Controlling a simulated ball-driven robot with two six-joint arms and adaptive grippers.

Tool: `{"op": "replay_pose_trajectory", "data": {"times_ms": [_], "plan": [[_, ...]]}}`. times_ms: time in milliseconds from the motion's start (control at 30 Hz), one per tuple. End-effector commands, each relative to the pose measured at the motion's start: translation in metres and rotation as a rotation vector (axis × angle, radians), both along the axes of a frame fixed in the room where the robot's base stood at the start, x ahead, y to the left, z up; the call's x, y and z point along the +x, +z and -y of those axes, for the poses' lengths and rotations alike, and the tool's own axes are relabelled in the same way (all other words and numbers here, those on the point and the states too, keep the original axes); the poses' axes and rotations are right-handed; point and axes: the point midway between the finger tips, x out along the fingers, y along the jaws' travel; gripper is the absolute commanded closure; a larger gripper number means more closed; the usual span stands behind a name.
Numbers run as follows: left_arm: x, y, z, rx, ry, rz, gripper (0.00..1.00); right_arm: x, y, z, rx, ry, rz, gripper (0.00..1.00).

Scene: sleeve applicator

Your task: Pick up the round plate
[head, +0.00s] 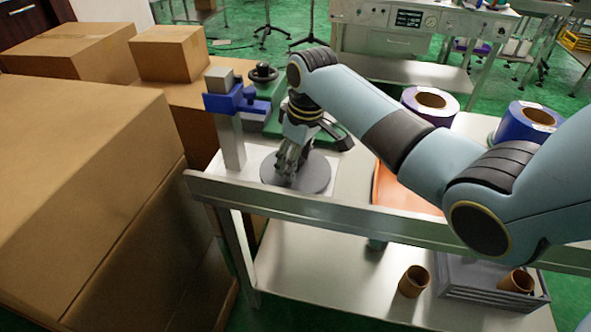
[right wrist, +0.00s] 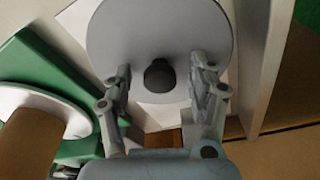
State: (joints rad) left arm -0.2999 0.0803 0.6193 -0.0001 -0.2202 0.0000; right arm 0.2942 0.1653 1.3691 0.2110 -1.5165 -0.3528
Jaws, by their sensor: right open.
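The round plate (head: 313,174) is a flat grey disc lying on a white sheet near the left end of the metal table. In the right wrist view the plate (right wrist: 162,30) fills the top middle, with a dark round knob (right wrist: 159,76) on it. My right gripper (head: 284,172) is over the plate, pointing down. In the right wrist view the right gripper (right wrist: 162,80) is open, with one finger on each side of the knob and a gap to it on both sides. My left gripper is not in view.
A blue-and-grey post (head: 232,135) stands left of the plate, and a green device (head: 271,115) behind it. The table's raised front rim (head: 330,212) runs before the plate. Cardboard boxes (head: 80,190) crowd the left. Label rolls (head: 430,100) stand at the right.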

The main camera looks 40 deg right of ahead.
Motion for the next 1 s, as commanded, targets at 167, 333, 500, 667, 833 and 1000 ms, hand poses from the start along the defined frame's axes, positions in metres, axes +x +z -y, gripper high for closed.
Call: {"op": "replay_pose_trajectory", "data": {"times_ms": [167,333,500,667,833,1000], "plan": [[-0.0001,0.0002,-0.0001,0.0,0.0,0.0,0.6,0.0003,0.0001,0.0,0.0,0.0,0.001,0.42],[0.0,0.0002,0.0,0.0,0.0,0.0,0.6,0.0002,0.0002,0.0,0.0,0.0,0.001,0.62],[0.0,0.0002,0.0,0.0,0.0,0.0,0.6,0.0002,0.0003,0.0,0.0,0.0,0.001,0.85],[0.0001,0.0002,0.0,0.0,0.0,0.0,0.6,0.0001,0.0002,0.0001,0.0,0.0,0.0,1.0],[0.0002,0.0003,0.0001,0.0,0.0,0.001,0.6,0.0005,0.0007,0.0002,-0.001,0.0,0.001,1.0],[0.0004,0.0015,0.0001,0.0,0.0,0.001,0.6,0.0012,0.008,0.0003,-0.001,0.0,0.004,1.0]]}}
